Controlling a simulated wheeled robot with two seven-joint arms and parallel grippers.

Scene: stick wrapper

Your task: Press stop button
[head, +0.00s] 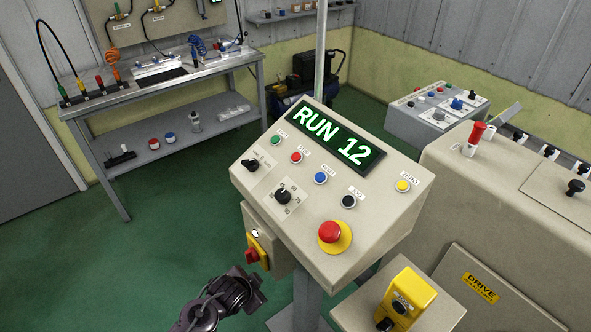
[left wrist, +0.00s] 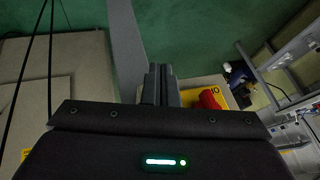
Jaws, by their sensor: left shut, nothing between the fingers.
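The control console (head: 385,225) stands at centre with a lit display (head: 337,137) reading "RUN 12". A small red button (head: 296,157), its label too small to read surely, sits in the row below the display, between a green button (head: 275,140) and a blue button (head: 320,178). A large red mushroom button (head: 330,232) on a yellow ring is near the console's front edge. My left gripper (left wrist: 160,72) is shut and empty in the left wrist view; in the head view the dark left arm is low, below and left of the console, apart from the buttons. My right gripper is not in view.
A red rotary switch on a yellow plate (head: 259,250) is on the console's left side, near my arm; it also shows in the left wrist view (left wrist: 210,98). A yellow control box (head: 408,298) stands front right. A workbench (head: 160,85) is at back left. Green floor is clear on the left.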

